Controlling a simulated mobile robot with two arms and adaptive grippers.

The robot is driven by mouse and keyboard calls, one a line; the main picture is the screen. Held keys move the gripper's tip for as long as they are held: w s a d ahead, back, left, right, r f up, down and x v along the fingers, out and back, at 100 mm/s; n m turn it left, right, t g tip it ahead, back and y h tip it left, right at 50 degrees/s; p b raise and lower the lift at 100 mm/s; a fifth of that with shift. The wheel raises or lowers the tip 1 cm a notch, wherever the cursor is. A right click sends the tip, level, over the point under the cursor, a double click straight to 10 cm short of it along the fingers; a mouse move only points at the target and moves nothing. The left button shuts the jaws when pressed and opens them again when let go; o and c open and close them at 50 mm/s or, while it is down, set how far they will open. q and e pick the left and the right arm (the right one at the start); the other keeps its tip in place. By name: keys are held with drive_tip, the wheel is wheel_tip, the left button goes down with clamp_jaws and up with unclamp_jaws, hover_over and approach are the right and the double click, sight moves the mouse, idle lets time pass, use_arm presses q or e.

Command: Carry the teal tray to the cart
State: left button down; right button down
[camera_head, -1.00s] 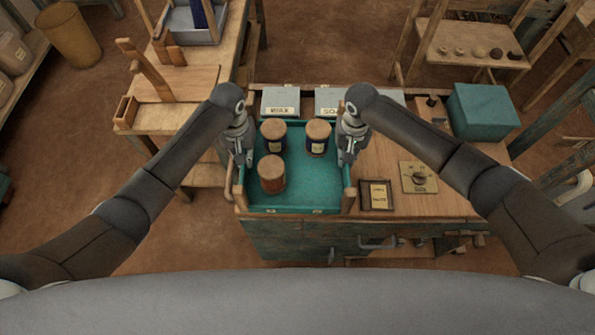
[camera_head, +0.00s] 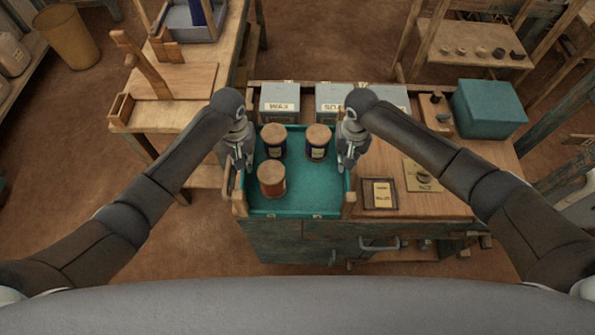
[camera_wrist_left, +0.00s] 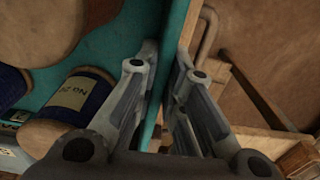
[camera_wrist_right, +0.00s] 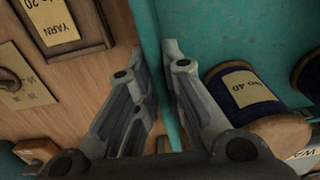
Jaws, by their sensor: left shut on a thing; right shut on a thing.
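The teal tray (camera_head: 312,197) is level between my grippers over the left end of a wooden-topped unit (camera_head: 435,197) with a worn teal front. I cannot tell whether it touches the top or whether this unit is the cart. Two dark blue spools (camera_head: 274,147) (camera_head: 318,148) and a rust-red spool (camera_head: 272,184) stand upright in it. My left gripper (camera_head: 243,163) is shut on the tray's left wall, seen in the left wrist view (camera_wrist_left: 158,100). My right gripper (camera_head: 350,160) is shut on its right wall, seen in the right wrist view (camera_wrist_right: 160,100).
Grey labelled boxes (camera_head: 280,96) stand behind the tray. A framed yarn card (camera_head: 379,194), a dial plate (camera_head: 424,176) and a teal box (camera_head: 488,108) occupy the unit's right part. A wooden table (camera_head: 160,115) is close at left. Bare floor lies front left.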

use_arm(q)
drive_tip(key=c, duration=1.6)
unclamp_jaws()
drive_tip(key=shift+a, duration=0.1)
drive_tip(key=shift+c, duration=0.2)
use_arm(e)
drive_tip(key=c, duration=1.6)
unclamp_jaws()
drive_tip(key=shift+d+f, duration=0.1)
drive_tip(key=shift+d, duration=0.05)
drive_tip(key=shift+c, duration=0.2)
use_arm(q)
drive_tip(key=shift+o, duration=0.6)
use_arm(e)
drive_tip(key=shift+o, duration=0.6)
use_arm(q)
wheel_tip(320, 180, up, 12)
use_arm(e)
wheel_tip(320, 180, up, 12)
use_arm(q)
drive_tip(key=shift+f, duration=0.1)
